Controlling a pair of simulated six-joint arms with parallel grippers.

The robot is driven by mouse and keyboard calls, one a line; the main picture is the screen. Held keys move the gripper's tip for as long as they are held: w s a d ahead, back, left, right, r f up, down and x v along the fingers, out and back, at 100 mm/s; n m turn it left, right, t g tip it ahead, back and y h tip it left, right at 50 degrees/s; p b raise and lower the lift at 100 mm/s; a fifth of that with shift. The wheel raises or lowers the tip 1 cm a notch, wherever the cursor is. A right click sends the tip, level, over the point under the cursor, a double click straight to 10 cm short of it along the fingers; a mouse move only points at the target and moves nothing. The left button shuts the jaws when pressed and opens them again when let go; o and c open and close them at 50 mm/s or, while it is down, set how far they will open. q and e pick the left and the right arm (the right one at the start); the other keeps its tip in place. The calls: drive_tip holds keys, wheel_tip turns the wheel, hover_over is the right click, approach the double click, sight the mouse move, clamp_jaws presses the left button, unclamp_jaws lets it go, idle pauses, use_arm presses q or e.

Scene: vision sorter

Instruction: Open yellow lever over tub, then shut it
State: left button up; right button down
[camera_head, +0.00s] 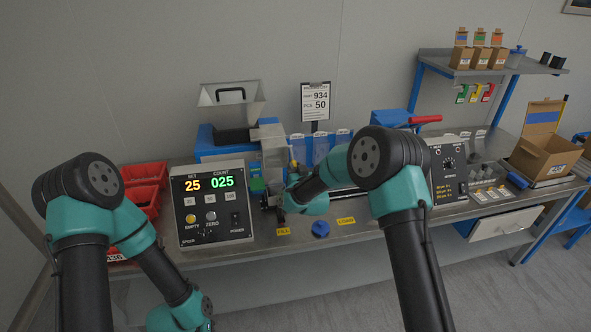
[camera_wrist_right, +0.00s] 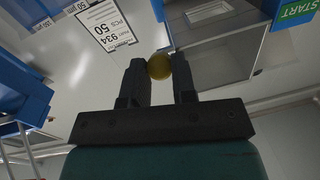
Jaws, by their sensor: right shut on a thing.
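The yellow lever's round knob (camera_wrist_right: 159,66) sits between the fingertips of my right gripper (camera_wrist_right: 160,80), which is shut on it. In the head view the knob is a small yellow spot (camera_head: 294,163) just above my right wrist, in front of the clear-sided chute (camera_head: 274,155). The chute also shows beside the knob in the right wrist view (camera_wrist_right: 215,50). The rest of the lever is hidden, and I cannot make out the tub behind my right arm. My left arm reaches down at the lower left, with its gripper out of frame.
A counter box (camera_head: 211,207) reads SET 25 and COUNT 025. Red bins (camera_head: 146,190) stand left of it. A blue knob (camera_head: 320,229) sits on the front of the bench. A control panel (camera_head: 447,172) and open cardboard box (camera_head: 545,155) stand to the right.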

sight(292, 158)
drive_tip(key=shift+r, duration=0.1)
drive_tip(key=shift+s+r+g+h, duration=0.2)
drive_tip(key=shift+r+g+h, duration=0.05)
drive_tip(key=shift+r+g, duration=0.7)
drive_tip(key=shift+s+r+g+h, duration=0.15)
drive_tip(key=shift+r+g+h, duration=0.1)
drive_tip(key=shift+r+g, duration=0.65)
drive_tip(key=shift+f, duration=0.15)
drive_tip(key=c, duration=0.9)
unclamp_jaws()
drive_tip(key=v, duration=1.7)
drive_tip(key=shift+s+r, duration=0.1)
drive_tip(key=shift+r, duration=0.15)
